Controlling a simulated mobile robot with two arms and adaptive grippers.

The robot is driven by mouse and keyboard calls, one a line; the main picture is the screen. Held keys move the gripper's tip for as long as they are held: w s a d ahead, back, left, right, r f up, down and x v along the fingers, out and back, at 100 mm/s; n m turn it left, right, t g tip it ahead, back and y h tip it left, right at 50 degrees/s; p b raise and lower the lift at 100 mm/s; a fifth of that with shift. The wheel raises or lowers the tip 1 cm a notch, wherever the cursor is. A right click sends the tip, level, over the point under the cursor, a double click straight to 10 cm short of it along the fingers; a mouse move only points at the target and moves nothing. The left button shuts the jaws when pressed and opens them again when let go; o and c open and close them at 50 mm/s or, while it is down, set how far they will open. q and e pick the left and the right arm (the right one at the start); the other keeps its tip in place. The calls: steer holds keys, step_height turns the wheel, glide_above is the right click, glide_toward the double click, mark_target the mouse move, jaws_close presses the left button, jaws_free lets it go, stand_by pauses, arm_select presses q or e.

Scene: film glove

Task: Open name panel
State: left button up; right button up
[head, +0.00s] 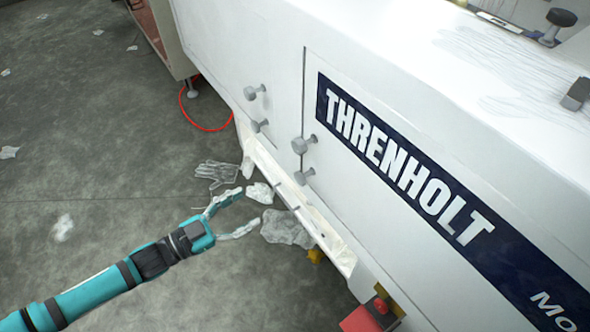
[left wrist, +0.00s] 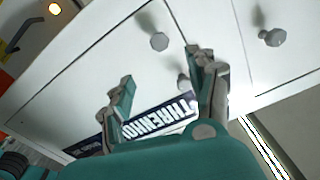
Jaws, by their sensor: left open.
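The name panel (head: 340,190) is a white door on the machine's side, with a navy THRENHOLT nameplate (head: 405,170). It appears shut, with a seam along its left edge. An upper knob (head: 304,144) and a lower knob (head: 304,176) sit near that seam. My left gripper (head: 248,207) is open and empty, left of the lower knob in the head view and apart from it. In the left wrist view, the spread fingers of my left gripper (left wrist: 160,66) face the white surface, with a round grey knob (left wrist: 158,41) showing beyond them. My right gripper is out of view.
Another white panel to the left has two knobs (head: 252,92). A narrow ledge or tray (head: 300,205) runs along the machine's lower edge. A clear glove and crumpled film (head: 287,228) lie below. A red button (head: 380,304) is at the bottom. Grey floor at left is mostly open.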

mark_target(298, 179)
arm_select(q)
steer(key=p+x, duration=0.1)
steer(key=x, duration=1.5)
steer(key=shift+d, duration=0.1)
jaws_close()
